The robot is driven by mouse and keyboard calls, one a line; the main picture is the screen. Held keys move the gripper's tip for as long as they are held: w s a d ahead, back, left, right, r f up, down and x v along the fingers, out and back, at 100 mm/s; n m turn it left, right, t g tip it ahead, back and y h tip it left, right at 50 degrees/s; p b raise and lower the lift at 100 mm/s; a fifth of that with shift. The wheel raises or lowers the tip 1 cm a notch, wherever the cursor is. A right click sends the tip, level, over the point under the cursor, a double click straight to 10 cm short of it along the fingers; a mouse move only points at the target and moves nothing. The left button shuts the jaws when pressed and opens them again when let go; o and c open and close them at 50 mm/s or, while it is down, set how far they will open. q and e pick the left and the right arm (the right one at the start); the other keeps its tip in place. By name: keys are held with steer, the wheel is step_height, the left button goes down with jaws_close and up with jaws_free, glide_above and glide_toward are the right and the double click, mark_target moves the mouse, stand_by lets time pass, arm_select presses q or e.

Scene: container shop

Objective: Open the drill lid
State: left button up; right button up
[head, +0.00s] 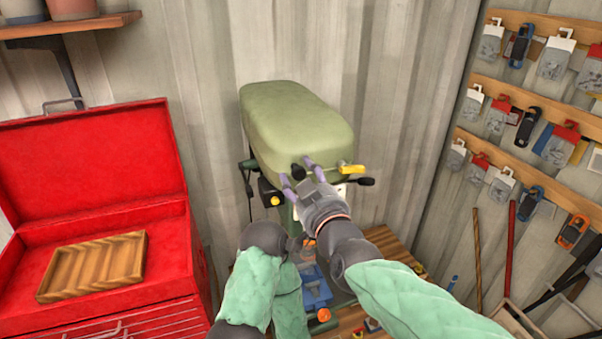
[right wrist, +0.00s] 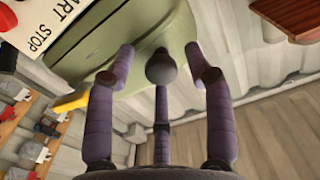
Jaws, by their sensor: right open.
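The green drill (head: 300,125) stands against the corrugated wall, with its rounded lid on top. The lid looks closed. A dark round knob (head: 297,172) sits on the drill's front; it also shows in the right wrist view (right wrist: 161,68). My right gripper (head: 299,174) is at the front of the drill with its purple fingers open. In the right wrist view its fingers (right wrist: 162,75) spread around the knob, with gaps at both sides. Whether any finger touches the drill cannot be told. My left gripper does not show.
A yellow-handled lever (head: 350,169) juts out right of the knob. A red toolbox (head: 95,160) with its lid up stands at left, holding a wooden tray (head: 92,266). A blue vise (head: 315,290) lies below the drill. Tool racks (head: 530,100) line the right wall.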

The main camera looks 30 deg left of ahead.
steer(key=shift+w+a, duration=0.15)
steer(key=shift+a, duration=0.1)
jaws_close()
